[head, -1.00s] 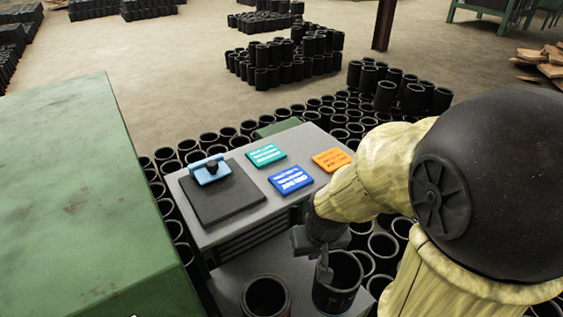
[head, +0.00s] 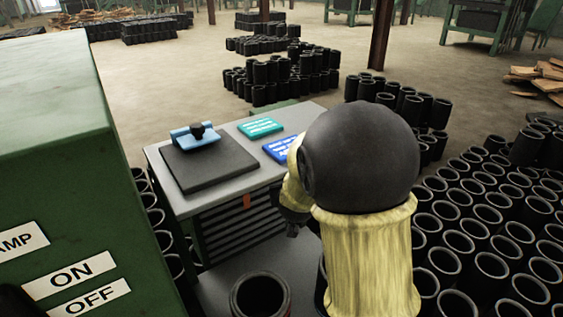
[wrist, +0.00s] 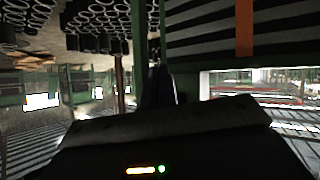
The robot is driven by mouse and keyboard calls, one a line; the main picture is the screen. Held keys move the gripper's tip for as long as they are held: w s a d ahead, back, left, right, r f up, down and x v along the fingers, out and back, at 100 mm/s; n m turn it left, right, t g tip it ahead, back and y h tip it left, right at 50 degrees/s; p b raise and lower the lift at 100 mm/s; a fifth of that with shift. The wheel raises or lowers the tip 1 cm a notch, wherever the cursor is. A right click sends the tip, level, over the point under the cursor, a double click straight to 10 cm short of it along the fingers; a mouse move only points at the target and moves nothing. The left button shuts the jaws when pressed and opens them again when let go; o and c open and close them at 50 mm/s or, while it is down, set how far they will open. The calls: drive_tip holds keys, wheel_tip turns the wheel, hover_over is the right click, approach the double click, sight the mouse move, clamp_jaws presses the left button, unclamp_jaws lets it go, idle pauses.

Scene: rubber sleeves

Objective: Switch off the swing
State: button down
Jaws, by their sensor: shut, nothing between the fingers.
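The green cabinet (head: 60,170) stands at the left in the head view. Its front carries white labels: one cut off by the frame that reads "AMP" (head: 18,243), "ON" (head: 69,274) and "OFF" (head: 90,298). A dark part (head: 14,303) shows beside the labels at the bottom left corner; I cannot tell what it is. No label naming the swing shows. My gripper (head: 292,229) is shut and empty, to the right of the cabinet and in front of the grey bench, mostly hidden by my arm. In the wrist view its dark fingers (wrist: 158,88) point away.
The grey bench (head: 160,158) holds a dark plate with a blue clamp (head: 195,136), a teal card (head: 260,127) and a blue card (head: 281,150). A black sleeve (head: 260,295) stands in front. Many sleeves (head: 480,230) crowd the floor at right.

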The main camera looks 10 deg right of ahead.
drive_tip(key=w+t+h+b, duration=0.5)
drive_tip(key=w+b, duration=0.2)
drive_tip(key=b, duration=0.1)
drive_tip(key=s+a+r+m+t+h+b, duration=0.1)
drive_tip(key=s+a+r+m+h+b, duration=0.1)
drive_tip(key=a+h+b, duration=0.4)
drive_tip(key=s+m+h+b, duration=0.1)
drive_tip(key=m+h+b, duration=0.1)
drive_tip(key=h+b, duration=0.2)
drive_tip(key=shift+s+a+h+b, duration=0.2)
drive_tip(key=shift+a+h+b, duration=0.1)
drive_tip(key=shift+h, duration=1)
drive_tip(key=p+x, duration=0.6)
drive_tip(key=x, duration=0.4)
drive_tip(key=shift+a, duration=0.15)
